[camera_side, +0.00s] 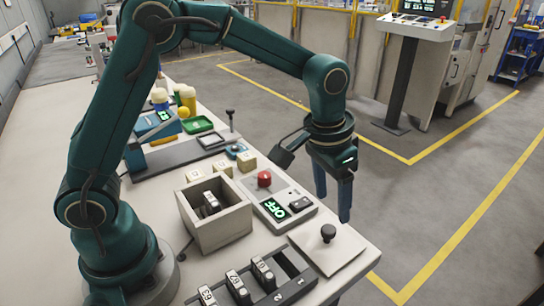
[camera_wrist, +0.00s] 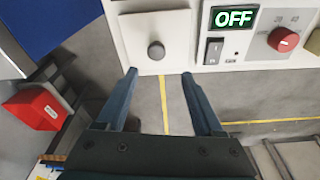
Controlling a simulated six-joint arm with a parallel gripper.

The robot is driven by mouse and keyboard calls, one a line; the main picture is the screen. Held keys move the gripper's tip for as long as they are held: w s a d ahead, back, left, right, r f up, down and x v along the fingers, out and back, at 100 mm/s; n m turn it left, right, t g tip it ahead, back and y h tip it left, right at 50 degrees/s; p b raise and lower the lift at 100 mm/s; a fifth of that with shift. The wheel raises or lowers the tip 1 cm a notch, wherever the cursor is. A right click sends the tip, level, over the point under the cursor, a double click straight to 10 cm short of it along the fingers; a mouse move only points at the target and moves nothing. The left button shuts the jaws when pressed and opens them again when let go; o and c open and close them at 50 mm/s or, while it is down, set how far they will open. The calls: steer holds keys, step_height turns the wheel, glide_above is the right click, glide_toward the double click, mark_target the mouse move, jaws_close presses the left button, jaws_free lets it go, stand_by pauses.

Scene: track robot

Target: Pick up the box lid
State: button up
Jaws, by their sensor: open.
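The box lid (camera_side: 312,249) is a flat pale square with a dark round knob (camera_side: 328,232), lying at the table's right edge. In the wrist view the lid (camera_wrist: 182,30) is at the top centre, and its knob (camera_wrist: 156,50) shows just beyond the fingertips. The open grey box (camera_side: 237,227) stands to the left of the lid, with a small light-and-dark block inside. My gripper (camera_side: 332,208) is open and empty, fingers pointing down, above and apart from the lid. In the wrist view floor shows between the fingers (camera_wrist: 158,73).
A rack of numbered blocks (camera_side: 237,286) is at the front. Pale cubes (camera_side: 222,168) stand behind the box. Open floor lies right of the table.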

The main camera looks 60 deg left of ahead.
mark_target(329, 229)
steer(key=shift+g, duration=0.4)
steer(key=f, duration=0.6)
steer(key=shift+s+d+f, duration=0.15)
steer(key=shift+d+f, duration=0.05)
steer(key=shift+d, duration=0.15)
steer(key=shift+f, duration=0.5)
jaws_close()
